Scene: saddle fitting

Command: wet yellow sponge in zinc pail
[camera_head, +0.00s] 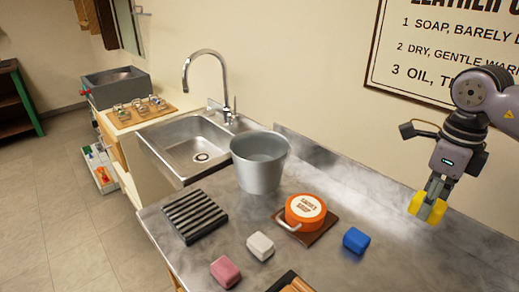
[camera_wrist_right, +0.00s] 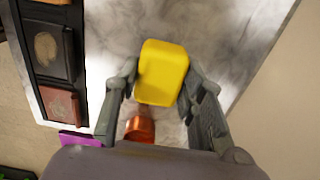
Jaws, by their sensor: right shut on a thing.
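The yellow sponge (camera_head: 427,207) is held in my right gripper (camera_head: 432,200), above the right side of the metal counter. In the right wrist view the sponge (camera_wrist_right: 162,72) sits between the two fingers of the right gripper (camera_wrist_right: 163,85), which are shut on it. The zinc pail (camera_head: 259,165) stands upright on the counter to the left of the gripper, right of the sink. The pail's bottom inside is hidden, so I cannot tell what is in it. My left gripper is not in view.
On the counter are an orange round tin (camera_head: 305,211) on a brown board, a blue sponge (camera_head: 356,240), a white sponge (camera_head: 260,246), a pink sponge (camera_head: 225,271) and a black ribbed rack (camera_head: 195,216). A sink (camera_head: 190,140) with a tall tap (camera_head: 210,70) lies behind left. A copper-coloured cup (camera_wrist_right: 139,128) shows in the wrist view.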

